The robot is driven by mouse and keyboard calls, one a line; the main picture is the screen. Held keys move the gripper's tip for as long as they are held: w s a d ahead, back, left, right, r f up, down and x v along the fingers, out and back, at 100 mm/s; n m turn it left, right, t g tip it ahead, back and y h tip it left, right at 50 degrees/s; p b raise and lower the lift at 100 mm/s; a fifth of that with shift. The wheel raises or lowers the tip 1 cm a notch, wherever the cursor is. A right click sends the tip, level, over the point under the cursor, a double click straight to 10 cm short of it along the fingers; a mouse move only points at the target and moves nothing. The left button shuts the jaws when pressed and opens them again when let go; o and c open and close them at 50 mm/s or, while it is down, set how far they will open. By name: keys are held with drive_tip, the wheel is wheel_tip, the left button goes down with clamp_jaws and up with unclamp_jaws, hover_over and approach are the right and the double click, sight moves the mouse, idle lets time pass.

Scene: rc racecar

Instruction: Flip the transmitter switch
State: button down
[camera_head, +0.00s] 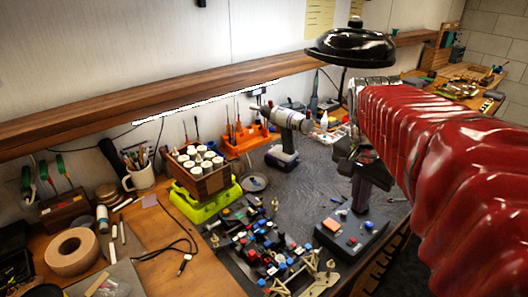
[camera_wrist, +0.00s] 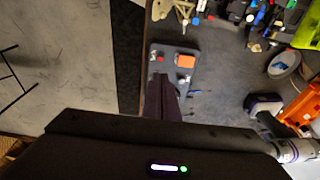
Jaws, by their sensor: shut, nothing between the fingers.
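The transmitter (camera_head: 343,238) is a flat dark grey box at the front right of the work mat. It bears an orange-red block, small silver parts and a small red part. It also shows in the wrist view (camera_wrist: 170,54), with the orange block (camera_wrist: 185,61) at its right and silver parts on both sides. My gripper (camera_head: 359,209) points down over the far part of the box, its dark fingers shut and empty. In the wrist view its tip (camera_wrist: 161,78) overlaps the box's lower part. I cannot tell whether it touches a switch; the fingers hide part of the panel.
Several small coloured parts and the car chassis (camera_head: 265,240) lie left of the transmitter. A cordless drill (camera_head: 283,125) stands behind, near an orange tool holder (camera_head: 243,140). A black lamp (camera_head: 350,46) hangs above. The dark mat behind the transmitter is mostly clear.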

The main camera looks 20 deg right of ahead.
sight(353, 241)
drive_tip(key=f, duration=0.4)
drive_tip(key=d+f, duration=0.1)
drive_tip(key=f, duration=0.4)
drive_tip(key=d+f, duration=0.1)
drive_tip(key=f, duration=0.3)
drive_tip(key=shift+w+d+f, duration=0.2)
drive_tip(key=shift+w+f, duration=0.2)
